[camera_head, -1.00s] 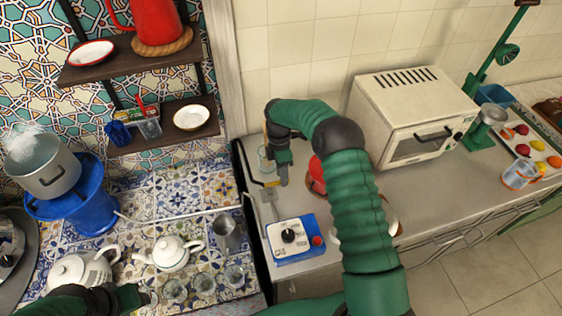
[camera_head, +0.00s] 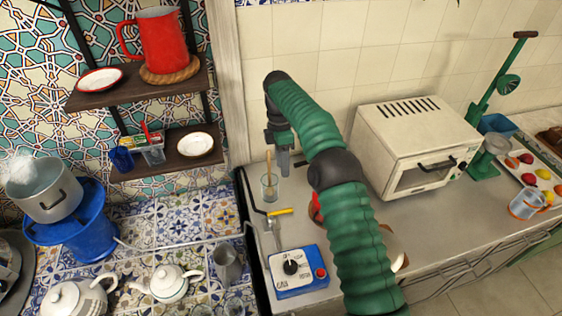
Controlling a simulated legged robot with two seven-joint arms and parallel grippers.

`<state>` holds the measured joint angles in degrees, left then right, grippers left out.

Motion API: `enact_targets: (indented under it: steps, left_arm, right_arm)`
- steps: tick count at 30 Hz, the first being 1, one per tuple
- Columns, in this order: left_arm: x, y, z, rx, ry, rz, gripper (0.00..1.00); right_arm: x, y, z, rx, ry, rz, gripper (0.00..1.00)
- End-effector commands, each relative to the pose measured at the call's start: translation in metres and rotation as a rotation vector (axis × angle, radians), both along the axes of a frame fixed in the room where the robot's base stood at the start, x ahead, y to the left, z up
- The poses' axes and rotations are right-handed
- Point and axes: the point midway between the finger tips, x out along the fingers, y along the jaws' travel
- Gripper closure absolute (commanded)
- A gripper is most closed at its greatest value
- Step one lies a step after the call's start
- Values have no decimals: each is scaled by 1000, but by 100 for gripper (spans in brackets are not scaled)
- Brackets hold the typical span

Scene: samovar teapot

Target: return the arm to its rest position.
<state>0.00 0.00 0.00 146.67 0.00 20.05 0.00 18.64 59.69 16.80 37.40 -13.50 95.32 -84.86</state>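My green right arm (camera_head: 360,230) rises from the bottom of the head view and bends over the counter. Its dark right gripper (camera_head: 284,165) hangs down in the air, just right of and above a clear glass (camera_head: 269,187) with a wooden stick in it. The gripper appears apart from the glass. Its fingers overlap in this view, so I cannot tell whether they are open, and no held thing shows. My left gripper is out of view.
A white toaster oven (camera_head: 417,145) stands right of the arm. A blue control box (camera_head: 297,273) and a yellow-handled tool (camera_head: 281,212) lie in front of the glass. A red thing is partly hidden behind the arm. Teapots (camera_head: 172,284) stand on the tiled surface at left.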

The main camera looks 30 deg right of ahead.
Motion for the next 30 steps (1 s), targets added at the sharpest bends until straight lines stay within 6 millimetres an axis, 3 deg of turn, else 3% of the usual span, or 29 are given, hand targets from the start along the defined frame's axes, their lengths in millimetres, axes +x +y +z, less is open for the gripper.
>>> enact_targets:
  steps: [8, 14, 17, 21, 27, 30]
  left_arm:
    - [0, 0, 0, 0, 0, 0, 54]
    - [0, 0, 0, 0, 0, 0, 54]
    - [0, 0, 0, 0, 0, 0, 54]
    - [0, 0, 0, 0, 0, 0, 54]
    - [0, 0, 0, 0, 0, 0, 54]
    - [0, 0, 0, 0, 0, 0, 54]
  right_arm:
    - [0, 7, 1, -14, -10, -20, 64]
    - [-17, 57, 1, -95, -96, -234, 64]
    - [-43, 82, -4, -118, -155, -409, 64]
    - [-97, 104, -17, -120, -229, -687, 64]
    - [-190, 121, -40, -64, -305, -1107, 64]
    - [-224, 124, -50, -32, -320, -1255, 64]
